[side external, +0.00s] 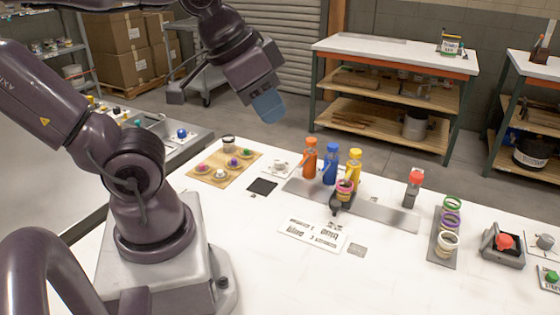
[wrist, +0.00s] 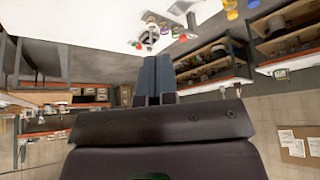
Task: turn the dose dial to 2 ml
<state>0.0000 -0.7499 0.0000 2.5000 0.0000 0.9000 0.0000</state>
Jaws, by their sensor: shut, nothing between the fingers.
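A small white plate with a pale round knob (side external: 280,167) sits on the white table, left of the orange bottle, and looks like a dial. A second plate with a grey knob (side external: 545,242) stands at the table's right edge. Their markings are too small to read, so I cannot tell which is the dose dial or its setting. My gripper (side external: 268,106) is raised above the far side of the table, apart from both knobs. Its blue fingers are shut together and empty, as the wrist view (wrist: 153,82) also shows.
Orange (side external: 310,158), blue (side external: 330,165) and yellow (side external: 354,168) bottles stand on a grey strip. A wooden board (side external: 222,178) with coloured pieces lies to the left. A red-topped bottle (side external: 413,188), stacked rings (side external: 450,222) and a red button (side external: 504,242) stand to the right.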

